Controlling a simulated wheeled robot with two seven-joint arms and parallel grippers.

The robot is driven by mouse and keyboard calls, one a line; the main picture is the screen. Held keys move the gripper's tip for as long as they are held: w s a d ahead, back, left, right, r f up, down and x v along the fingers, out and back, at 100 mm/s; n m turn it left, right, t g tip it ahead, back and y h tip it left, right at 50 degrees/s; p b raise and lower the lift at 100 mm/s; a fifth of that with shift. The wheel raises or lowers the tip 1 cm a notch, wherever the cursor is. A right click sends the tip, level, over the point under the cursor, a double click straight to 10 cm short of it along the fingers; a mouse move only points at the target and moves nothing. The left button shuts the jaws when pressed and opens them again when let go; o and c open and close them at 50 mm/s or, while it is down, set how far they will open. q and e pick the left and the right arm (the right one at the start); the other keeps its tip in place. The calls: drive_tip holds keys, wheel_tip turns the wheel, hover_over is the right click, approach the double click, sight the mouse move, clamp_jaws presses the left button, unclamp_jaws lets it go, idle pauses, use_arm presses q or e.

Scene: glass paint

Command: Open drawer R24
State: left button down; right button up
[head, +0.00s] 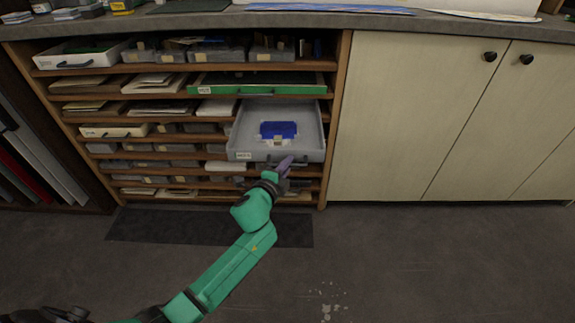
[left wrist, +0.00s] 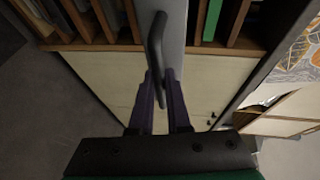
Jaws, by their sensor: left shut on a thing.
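A grey drawer (head: 308,120) sticks out from the shelf unit, pulled partway open, so its inside shows from above. A blue box (head: 278,129) lies inside it. A small white label (head: 243,155) is on its front at the left; its text is too small to read surely as R24. My left gripper (head: 286,163) is at the drawer's front, its purple fingers shut on the dark handle. In the left wrist view, the dark bar handle (left wrist: 155,42) runs between the fingertips of my left gripper (left wrist: 162,82). My right gripper is not in view.
Other shelves hold trays, papers and boxes, including a green-fronted drawer (head: 257,89) just above and a white tray (head: 78,62) at upper left. Closed cream cupboard doors (head: 400,120) stand to the right. A dark mat (head: 150,228) lies below; the floor in front is clear.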

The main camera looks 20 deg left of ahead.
use_arm(q)
drive_tip(key=c, duration=0.9)
unclamp_jaws()
drive_tip(key=shift+s, duration=0.15)
drive_tip(key=p+v, duration=0.1)
drive_tip(key=v, duration=1.3)
drive_tip(key=shift+s+r, duration=0.1)
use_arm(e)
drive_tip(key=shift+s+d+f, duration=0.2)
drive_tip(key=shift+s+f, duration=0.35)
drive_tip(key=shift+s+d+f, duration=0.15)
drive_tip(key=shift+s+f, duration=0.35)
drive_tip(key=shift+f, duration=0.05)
